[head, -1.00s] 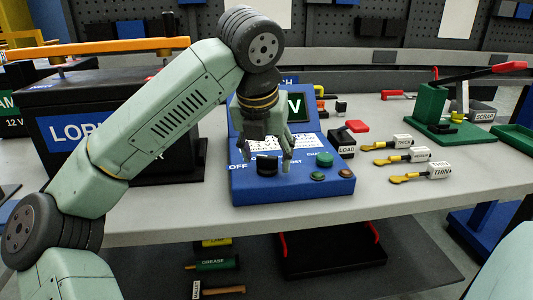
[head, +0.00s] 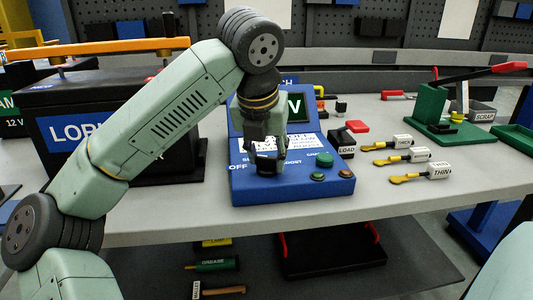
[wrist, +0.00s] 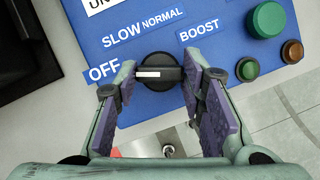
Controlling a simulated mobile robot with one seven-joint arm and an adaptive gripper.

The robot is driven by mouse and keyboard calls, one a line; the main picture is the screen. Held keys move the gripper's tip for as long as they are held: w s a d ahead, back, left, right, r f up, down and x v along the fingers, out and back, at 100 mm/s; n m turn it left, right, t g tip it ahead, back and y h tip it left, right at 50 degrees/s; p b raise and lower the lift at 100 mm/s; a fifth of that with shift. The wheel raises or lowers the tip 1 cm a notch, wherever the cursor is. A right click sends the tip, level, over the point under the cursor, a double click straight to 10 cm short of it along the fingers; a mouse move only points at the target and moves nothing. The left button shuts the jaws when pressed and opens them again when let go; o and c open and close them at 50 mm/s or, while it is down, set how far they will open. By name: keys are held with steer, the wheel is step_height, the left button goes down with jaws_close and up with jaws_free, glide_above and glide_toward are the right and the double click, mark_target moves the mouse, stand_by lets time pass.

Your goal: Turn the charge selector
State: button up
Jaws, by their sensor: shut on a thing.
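The charge selector is a black round knob (wrist: 158,84) on the sloped front of a blue charger box (head: 300,187). Its white mark points left, towards the OFF label (wrist: 103,70). SLOW, NORMAL and BOOST labels are arranged around it. My gripper (wrist: 159,75) is shut on the knob, with one finger on its left and one on its right in the wrist view. In the head view my gripper (head: 267,158) comes down from above, and the knob (head: 267,169) is partly hidden beneath it.
A green button (head: 324,159) and smaller green and red-brown buttons sit right of the knob. A large battery (head: 60,95) stands left of the charger. The table front is clear.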

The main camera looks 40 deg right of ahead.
steer(key=shift+m, duration=0.4)
steer(key=m, duration=0.1)
steer(key=m+g+p, duration=0.1)
steer(key=shift+w+a+r+m+h, duration=0.1)
steer(key=shift+w+r+m+h, duration=0.05)
steer(key=shift+m+h, duration=0.2)
steer(key=m+g+p, duration=0.2)
steer(key=m+p, duration=0.1)
steer(key=m, duration=0.2)
steer(key=shift+w+m, duration=0.15)
steer(key=shift+m, duration=0.1)
steer(key=m+g+p, duration=0.2)
steer(key=m+p, duration=0.1)
steer(key=m, duration=0.1)
steer(key=shift+w+m, duration=0.1)
steer(key=shift+m, duration=0.2)
steer(key=m+p, duration=0.1)
steer(key=m, duration=0.1)
steer(key=m+g+y+p, duration=0.1)
steer(key=m, duration=0.1)
steer(key=shift+w+d+y+p, duration=0.1)
steer(key=shift+d+y+p, duration=0.1)
steer(key=shift+y+p, duration=0.1)
steer(key=shift+m, duration=0.3)
steer(key=o, duration=1.1)
steer(key=shift+o, duration=0.2)
